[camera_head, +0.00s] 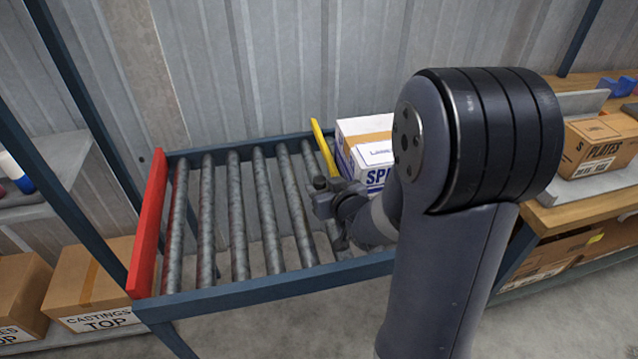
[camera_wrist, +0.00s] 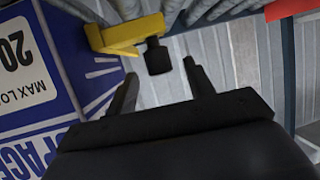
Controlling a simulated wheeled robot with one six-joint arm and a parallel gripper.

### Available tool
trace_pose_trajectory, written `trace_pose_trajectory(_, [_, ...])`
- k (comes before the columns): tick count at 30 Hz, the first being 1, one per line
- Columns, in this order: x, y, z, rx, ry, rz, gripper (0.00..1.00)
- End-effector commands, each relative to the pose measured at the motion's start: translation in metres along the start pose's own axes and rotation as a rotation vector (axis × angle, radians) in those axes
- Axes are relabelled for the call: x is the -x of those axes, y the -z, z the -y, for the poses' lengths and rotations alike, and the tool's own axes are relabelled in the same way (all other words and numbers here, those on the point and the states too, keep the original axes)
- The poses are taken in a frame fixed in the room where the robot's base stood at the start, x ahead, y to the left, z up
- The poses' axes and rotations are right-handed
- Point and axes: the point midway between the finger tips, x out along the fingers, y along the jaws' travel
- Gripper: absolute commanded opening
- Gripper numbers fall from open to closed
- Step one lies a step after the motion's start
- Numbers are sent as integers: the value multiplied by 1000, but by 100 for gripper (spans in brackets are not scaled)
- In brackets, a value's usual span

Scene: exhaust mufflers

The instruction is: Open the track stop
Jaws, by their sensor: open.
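The track stop is a yellow bar (camera_head: 323,146) lying across the roller track, at the left side of a white and blue box (camera_head: 362,140). In the wrist view the yellow bar (camera_wrist: 125,35) has a black knob (camera_wrist: 157,56) at its end. My gripper (camera_head: 327,204) is at the near end of the bar, partly hidden by my arm. In the wrist view my gripper (camera_wrist: 160,70) is open and empty, its two fingers apart with the knob ahead between their tips. I cannot tell whether they touch it.
The rollers (camera_head: 235,215) left of the bar are bare, ending at a red end plate (camera_head: 148,225). The blue box (camera_wrist: 35,75) is close to my left finger. A wooden table (camera_head: 580,212) with a plates box (camera_head: 598,148) stands right. Shelves with cartons (camera_head: 88,285) stand left.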

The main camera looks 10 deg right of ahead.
Motion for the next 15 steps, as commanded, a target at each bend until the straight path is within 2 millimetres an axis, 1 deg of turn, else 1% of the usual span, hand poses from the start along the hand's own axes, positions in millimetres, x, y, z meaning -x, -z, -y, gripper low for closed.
trace_pose_trajectory(1, [-9,-2,0,0,1,2,50])
trace_pose_trajectory(6, [-30,-1,0,0,0,1,50])
trace_pose_trajectory(10, [-38,0,0,0,0,1,50])
trace_pose_trajectory(15, [-41,0,0,0,0,1,50])
